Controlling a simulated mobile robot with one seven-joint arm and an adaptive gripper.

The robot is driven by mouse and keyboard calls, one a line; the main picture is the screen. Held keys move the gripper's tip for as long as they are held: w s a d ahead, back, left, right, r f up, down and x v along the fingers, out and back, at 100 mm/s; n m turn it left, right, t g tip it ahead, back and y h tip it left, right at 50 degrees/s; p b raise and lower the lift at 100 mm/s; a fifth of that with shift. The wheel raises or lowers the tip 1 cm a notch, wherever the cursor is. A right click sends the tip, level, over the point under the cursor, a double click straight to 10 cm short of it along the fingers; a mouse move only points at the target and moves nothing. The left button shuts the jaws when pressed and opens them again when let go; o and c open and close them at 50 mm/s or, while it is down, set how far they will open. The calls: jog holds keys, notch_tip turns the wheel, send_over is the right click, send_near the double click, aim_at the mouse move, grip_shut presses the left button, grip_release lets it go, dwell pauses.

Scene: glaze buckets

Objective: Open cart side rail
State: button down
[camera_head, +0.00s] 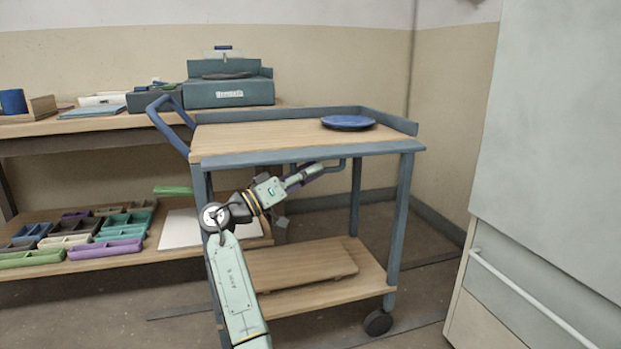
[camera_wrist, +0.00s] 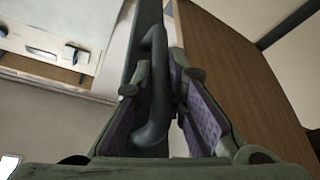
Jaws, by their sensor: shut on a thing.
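The cart (camera_head: 404,200) has a pale wooden top and blue-grey frame. Its near side rail (camera_head: 240,160) runs along the front edge and does not stand above the top. A bar handle (camera_head: 343,163) shows just below that edge. My gripper (camera_head: 315,169) is below the front edge at this handle. In the wrist view, the dark handle (camera_wrist: 154,100) lies between the purple-padded fingers of my gripper (camera_wrist: 170,90), which is shut on it. The rail (camera_wrist: 145,22) shows as a dark strip beside the brown cart top. The fingers hide part of the handle.
A blue plate (camera_head: 348,122) sits on the cart top near the right end. Raised rails (camera_head: 290,114) stand at the back and right. A bench (camera_head: 90,125) with trays is at left. A large pale cabinet (camera_head: 550,130) stands close at right.

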dwell(0.4)
jog(key=c, duration=1.9)
grip_release()
jog(key=shift+a, duration=0.1)
jog(key=v, duration=1.2)
